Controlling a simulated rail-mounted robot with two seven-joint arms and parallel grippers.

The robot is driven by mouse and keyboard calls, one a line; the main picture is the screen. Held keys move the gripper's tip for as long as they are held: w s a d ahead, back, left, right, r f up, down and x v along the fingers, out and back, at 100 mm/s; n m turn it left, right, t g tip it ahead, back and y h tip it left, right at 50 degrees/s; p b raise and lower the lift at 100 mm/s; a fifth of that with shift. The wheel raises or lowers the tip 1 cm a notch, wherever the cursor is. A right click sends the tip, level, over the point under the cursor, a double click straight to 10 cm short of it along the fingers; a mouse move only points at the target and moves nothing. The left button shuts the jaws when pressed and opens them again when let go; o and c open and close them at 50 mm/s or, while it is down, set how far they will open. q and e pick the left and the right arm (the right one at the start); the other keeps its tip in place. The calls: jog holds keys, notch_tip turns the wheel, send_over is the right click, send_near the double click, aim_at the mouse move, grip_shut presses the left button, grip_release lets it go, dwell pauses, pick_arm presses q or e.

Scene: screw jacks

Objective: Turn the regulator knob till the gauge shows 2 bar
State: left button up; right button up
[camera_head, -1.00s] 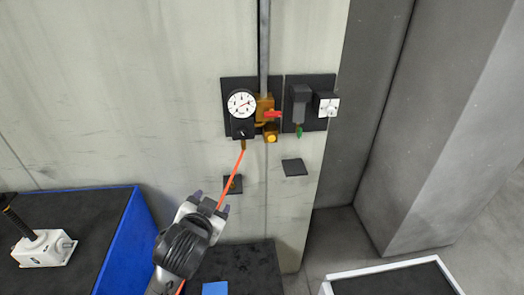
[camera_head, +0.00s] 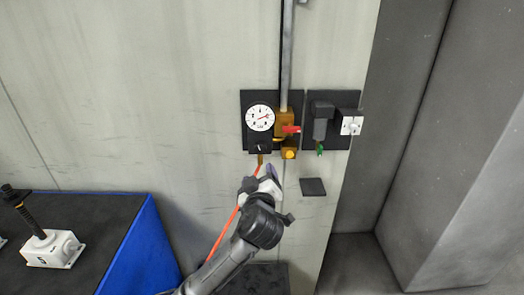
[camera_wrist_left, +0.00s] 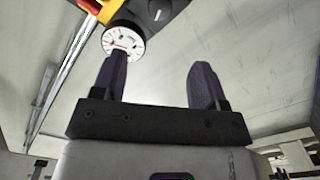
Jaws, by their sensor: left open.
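The round white gauge (camera_head: 260,118) with a red needle sits on a dark wall panel; its reading is too small to tell. Below it is the black regulator knob (camera_head: 259,148) with a white mark. My left gripper (camera_head: 268,172) is open and empty, just below the knob and apart from it. In the left wrist view my left gripper (camera_wrist_left: 160,65) shows two spread fingers with nothing between them. There the gauge (camera_wrist_left: 123,40) lies partly behind the left finger, and the black knob (camera_wrist_left: 158,12) is cut by the top edge. My right gripper is not in view.
An orange hose (camera_head: 226,230) hangs behind my arm. A blue-sided bench (camera_head: 135,250) stands at left.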

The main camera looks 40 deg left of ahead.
aim_at(260, 149)
pick_arm(q)
jog(key=p+x, duration=0.1)
jog(key=x, duration=1.3)
jog(key=shift+d, duration=0.1)
jog(key=shift+c, duration=0.2)
jog(key=shift+f, duration=0.1)
jog(key=c, duration=0.9)
